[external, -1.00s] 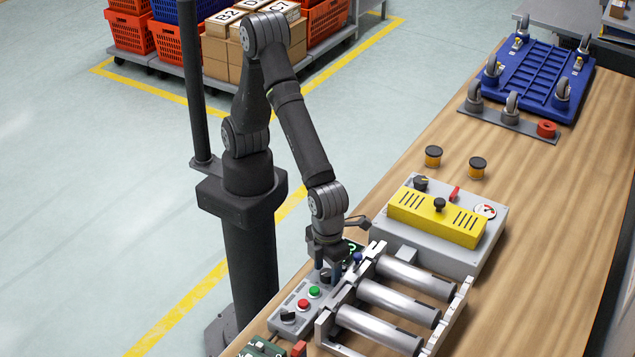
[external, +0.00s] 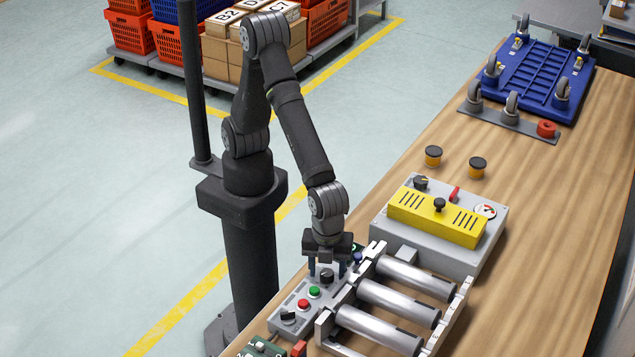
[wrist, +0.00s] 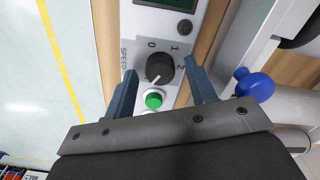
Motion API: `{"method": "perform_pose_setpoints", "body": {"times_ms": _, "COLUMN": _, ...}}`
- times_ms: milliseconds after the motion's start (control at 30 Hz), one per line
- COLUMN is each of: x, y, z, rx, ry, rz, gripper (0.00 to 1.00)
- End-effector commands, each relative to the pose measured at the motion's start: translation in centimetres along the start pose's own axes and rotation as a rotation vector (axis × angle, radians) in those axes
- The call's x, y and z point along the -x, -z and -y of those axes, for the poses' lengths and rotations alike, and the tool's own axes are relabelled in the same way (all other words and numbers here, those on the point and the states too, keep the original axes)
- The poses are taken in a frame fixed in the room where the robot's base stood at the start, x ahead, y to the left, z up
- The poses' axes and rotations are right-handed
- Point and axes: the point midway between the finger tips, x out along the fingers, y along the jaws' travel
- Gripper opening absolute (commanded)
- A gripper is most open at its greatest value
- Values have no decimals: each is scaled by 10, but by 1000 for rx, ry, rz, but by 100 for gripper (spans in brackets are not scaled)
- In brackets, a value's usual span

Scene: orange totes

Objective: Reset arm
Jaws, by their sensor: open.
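My gripper (external: 327,268) is open and empty, pointing down over the grey control panel (external: 290,296) at the near edge of the bench. Its two blue-grey fingers also show in the wrist view (wrist: 160,82), spread to either side. The black speed knob (wrist: 160,68), with 0, 1 and 2 marked around it, shows between and just beyond the fingertips. I see no finger touching it. The knob also shows just below the gripper in the external view (external: 327,276). A green button (wrist: 153,100) lies beside the knob. The arm is bent, reaching down from its column.
A roller conveyor (external: 405,300) lies right of the panel, with a blue ball knob (wrist: 255,84) close to the right finger. A grey box with a yellow cover (external: 437,217) stands behind. A red button (external: 303,304) and another black knob (external: 288,315) are nearer. The floor left is clear.

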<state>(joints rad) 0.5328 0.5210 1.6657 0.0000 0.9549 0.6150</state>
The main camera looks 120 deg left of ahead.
Motion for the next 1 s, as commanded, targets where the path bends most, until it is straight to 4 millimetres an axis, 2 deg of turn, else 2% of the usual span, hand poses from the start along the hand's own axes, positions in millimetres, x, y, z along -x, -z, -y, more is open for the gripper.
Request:
{"method": "perform_pose_setpoints", "body": {"times_ms": 400, "x": 0, "y": 0, "z": 0, "rx": 290, "ry": 0, "rz": 0, "gripper": 51}}
{"method": "perform_pose_setpoints", "body": {"times_ms": 1000, "x": 0, "y": 0, "z": 0, "rx": 349, "ry": 0, "rz": 0, "gripper": 51}}
